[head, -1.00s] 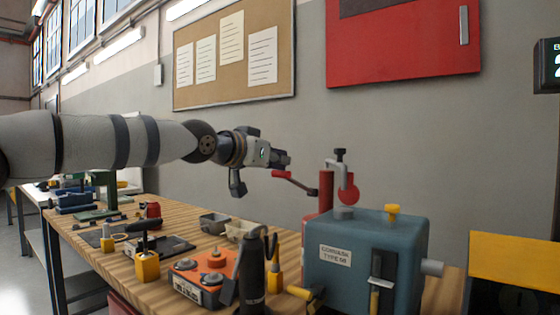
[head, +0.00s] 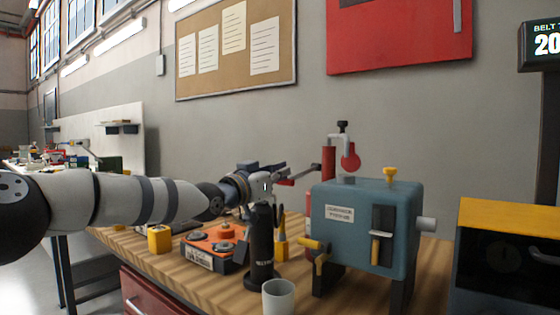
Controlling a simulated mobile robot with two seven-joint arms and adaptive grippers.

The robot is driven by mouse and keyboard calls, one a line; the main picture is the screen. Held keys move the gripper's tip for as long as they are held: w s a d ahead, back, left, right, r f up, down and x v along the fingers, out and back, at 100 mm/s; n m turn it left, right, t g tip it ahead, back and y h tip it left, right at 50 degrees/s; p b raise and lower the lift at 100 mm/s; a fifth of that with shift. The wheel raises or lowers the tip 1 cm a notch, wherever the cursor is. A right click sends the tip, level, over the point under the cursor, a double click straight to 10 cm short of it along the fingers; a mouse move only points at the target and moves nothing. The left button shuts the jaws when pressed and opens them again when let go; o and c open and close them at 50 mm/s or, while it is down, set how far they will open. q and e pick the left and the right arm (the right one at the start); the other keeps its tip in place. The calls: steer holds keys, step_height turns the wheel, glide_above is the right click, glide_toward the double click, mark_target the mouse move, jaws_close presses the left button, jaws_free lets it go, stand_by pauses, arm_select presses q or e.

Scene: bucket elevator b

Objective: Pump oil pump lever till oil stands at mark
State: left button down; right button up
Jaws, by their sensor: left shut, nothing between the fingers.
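The blue-grey oil tank (head: 345,245) stands on legs on the bench, with a yellow cap (head: 390,174) on top. Its dark front sight gauge (head: 382,220) shows a yellowish column in the lower part; I cannot make out a mark. Behind the tank's left edge is the red pump (head: 328,158). Its lever (head: 302,175) reaches left and slopes down to a red grip. My left gripper (head: 275,175) is shut and empty, at the lever's red end. Whether it touches the grip is unclear. My right gripper is out of view.
A black bottle (head: 262,248) and a grey cup (head: 278,296) stand in front of my left gripper. An orange device (head: 213,246) and a yellow block (head: 159,239) lie left. A yellow-topped dark box (head: 510,255) stands right.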

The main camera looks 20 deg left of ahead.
arm_select(q)
steer(key=shift+d+f, duration=0.1)
steer(key=shift+f, duration=1.65)
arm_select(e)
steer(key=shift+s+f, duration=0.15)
arm_select(q)
steer(key=shift+f, duration=0.1)
step_height(320, 180, up, 7)
steer(key=s+p, duration=0.2)
steer(key=p, duration=0.1)
steer(key=s+a+f+p, duration=0.1)
steer(key=s+a+f, duration=0.2)
steer(key=s+f, duration=0.2)
steer(key=shift+d+v, duration=0.2)
steer(key=shift+v, duration=0.85)
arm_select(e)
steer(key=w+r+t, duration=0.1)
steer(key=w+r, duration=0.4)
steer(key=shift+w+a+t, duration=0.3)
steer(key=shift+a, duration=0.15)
